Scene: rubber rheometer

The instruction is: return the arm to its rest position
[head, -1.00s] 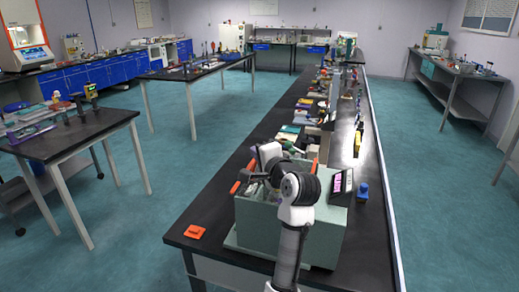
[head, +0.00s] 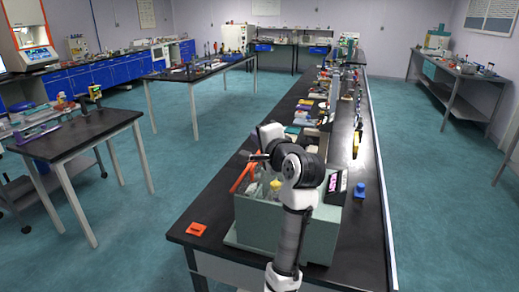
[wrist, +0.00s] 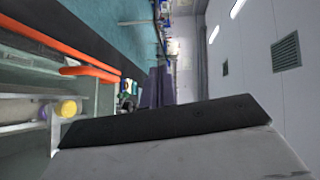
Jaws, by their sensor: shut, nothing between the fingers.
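My gripper (head: 246,156) is raised above the rheometer and points to the left in the head view. Its fingers are together and hold nothing; they also show in the wrist view (wrist: 160,88). The rheometer (head: 328,224) is a grey-green box at the near end of the long black bench, with a dark screen panel (head: 337,184) on its right. An orange bar (head: 244,172) rises at its left side, below my gripper and apart from it. My arm hides part of the rheometer's middle.
Several items crowd the bench (head: 222,207) farther back. In the wrist view, orange bars (wrist: 60,48) and a yellow-ended cylinder (wrist: 68,109) show at left.

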